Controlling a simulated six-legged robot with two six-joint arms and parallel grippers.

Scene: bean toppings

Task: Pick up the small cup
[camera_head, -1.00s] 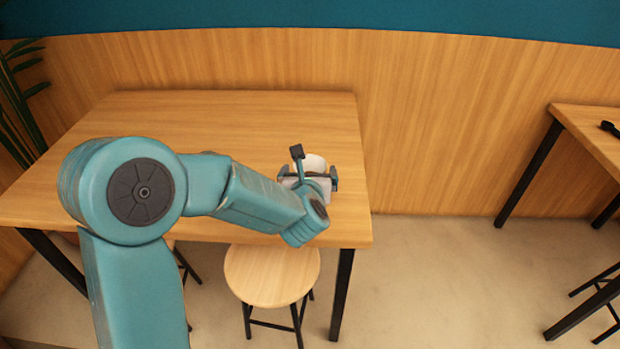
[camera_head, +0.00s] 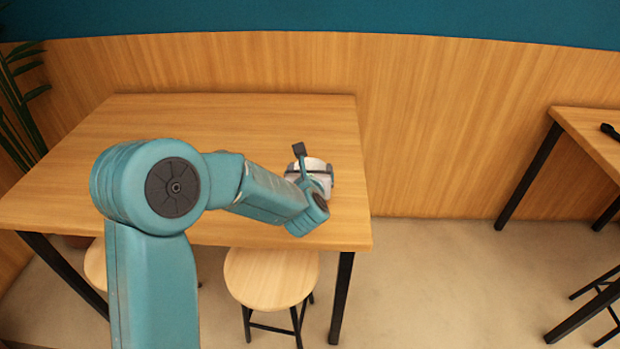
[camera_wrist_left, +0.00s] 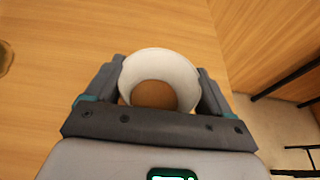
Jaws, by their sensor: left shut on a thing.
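The small white cup (camera_wrist_left: 158,67) sits between the fingers of my left gripper (camera_wrist_left: 160,92) in the left wrist view. Its round opening faces the camera, and a brown area shows inside. The fingers press on both sides of the cup. In the head view the white cup (camera_head: 313,165) shows just beyond my left gripper (camera_head: 311,177), near the right end of the wooden table. The gripper and wrist hide its lower part, so I cannot tell whether it touches the table. My right gripper is not in view.
A wood-panelled wall (camera_head: 450,110) is behind. Another table (camera_head: 590,130) is at the far right, and a plant (camera_head: 18,105) at the left.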

